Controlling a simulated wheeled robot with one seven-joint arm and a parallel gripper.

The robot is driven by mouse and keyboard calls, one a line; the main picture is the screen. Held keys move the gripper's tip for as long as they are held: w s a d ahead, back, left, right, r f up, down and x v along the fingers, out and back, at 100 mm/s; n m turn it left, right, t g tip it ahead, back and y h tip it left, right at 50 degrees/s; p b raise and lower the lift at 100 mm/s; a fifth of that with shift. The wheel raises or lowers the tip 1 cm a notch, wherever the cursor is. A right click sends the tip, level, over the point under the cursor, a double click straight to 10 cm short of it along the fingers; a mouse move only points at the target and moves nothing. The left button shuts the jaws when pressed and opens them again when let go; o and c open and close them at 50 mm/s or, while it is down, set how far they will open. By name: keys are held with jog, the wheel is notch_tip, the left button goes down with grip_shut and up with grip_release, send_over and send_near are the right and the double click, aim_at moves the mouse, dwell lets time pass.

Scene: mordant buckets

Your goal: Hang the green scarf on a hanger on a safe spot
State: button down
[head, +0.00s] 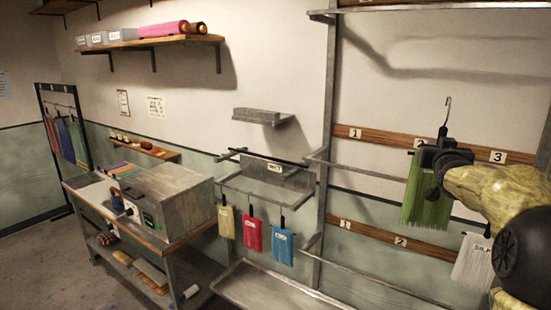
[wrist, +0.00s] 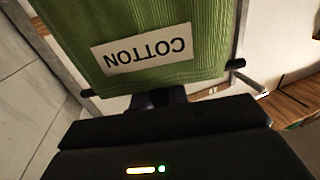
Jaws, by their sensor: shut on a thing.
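The green scarf (head: 425,198) hangs from a hanger whose metal hook (head: 447,112) points up, in front of the rack at the right of the head view. My gripper (head: 436,156) is shut on the hanger, just above the scarf. The hook looks free of any rail. In the wrist view the green scarf (wrist: 215,45) fills the top and bears a label reading COTTON (wrist: 142,50), upside down. A lower board (head: 373,232) shows tags 1 and 2.
A white scarf marked SILK (head: 472,262) hangs low at the right. Yellow (head: 225,222), red (head: 252,236) and blue (head: 282,247) scarves hang below a rack with a WET sign (head: 275,168). A grey machine (head: 170,205) stands on a bench at left.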

aim_at(417, 182)
jog(key=w+a+f+n+y+b, duration=0.1)
jog(key=w+a+f+y, duration=0.15)
jog(key=f, duration=1.05)
jog(key=w+a+f+n+t+y, duration=0.15)
jog(key=a+f, duration=0.25)
jog(key=f, duration=0.8)
jog(key=w+a+f+n+g+y+b, duration=0.1)
jog(key=w+a+f+n+y, duration=0.15)
jog(key=f, duration=1.05)
jog(key=s+a+f, duration=0.5)
jog(key=f, duration=0.3)
jog(key=s+a+f+b, duration=0.1)
jog(key=s+a+f, duration=0.3)
jog(key=a+f, duration=0.2)
jog(key=s+a+f+m+b, duration=0.1)
jog(key=s+a+f, duration=0.4)
jog(key=f, duration=0.5)
jog(key=shift+s+a+f, duration=0.35)
jog(key=shift+a, duration=0.2)
jog(key=shift+t, duration=0.25)
